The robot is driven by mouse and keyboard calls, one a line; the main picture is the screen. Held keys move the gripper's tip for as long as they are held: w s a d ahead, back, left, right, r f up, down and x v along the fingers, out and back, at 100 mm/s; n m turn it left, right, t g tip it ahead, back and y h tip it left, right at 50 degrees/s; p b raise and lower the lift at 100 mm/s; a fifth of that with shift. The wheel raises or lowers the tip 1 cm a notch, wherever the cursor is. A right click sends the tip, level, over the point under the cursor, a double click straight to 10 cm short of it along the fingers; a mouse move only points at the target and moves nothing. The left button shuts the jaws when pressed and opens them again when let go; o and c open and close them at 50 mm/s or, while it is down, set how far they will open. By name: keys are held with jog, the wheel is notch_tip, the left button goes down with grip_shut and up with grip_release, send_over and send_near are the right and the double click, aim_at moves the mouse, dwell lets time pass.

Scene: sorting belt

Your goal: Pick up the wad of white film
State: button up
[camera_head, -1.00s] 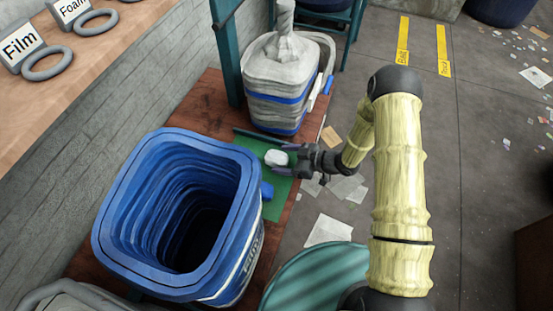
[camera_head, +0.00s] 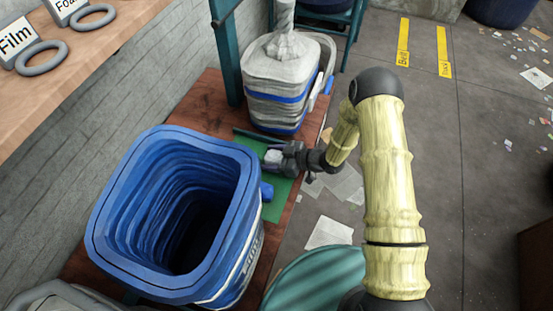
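The wad of white film (camera_head: 272,157) is a small pale lump over the green mat (camera_head: 281,186), between the blue bin and the grey container. My gripper (camera_head: 278,157) reaches in from the right, with its dark fingers at the wad. The fingers cover part of the wad. I cannot tell whether they are closed on it or only around it.
A large open blue bin (camera_head: 250,170) stands at the front left. A grey and white container with blue bands (camera_head: 275,85) stands behind the mat. A blue cylinder (camera_head: 266,191) lies between bin and mat. A teal post (camera_head: 226,60) rises at the back.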

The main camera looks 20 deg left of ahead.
aim_at(272, 154)
jog(key=c, duration=0.7)
notch_tip(272, 154, up, 10)
jog(key=p, duration=0.3)
dwell(0.3)
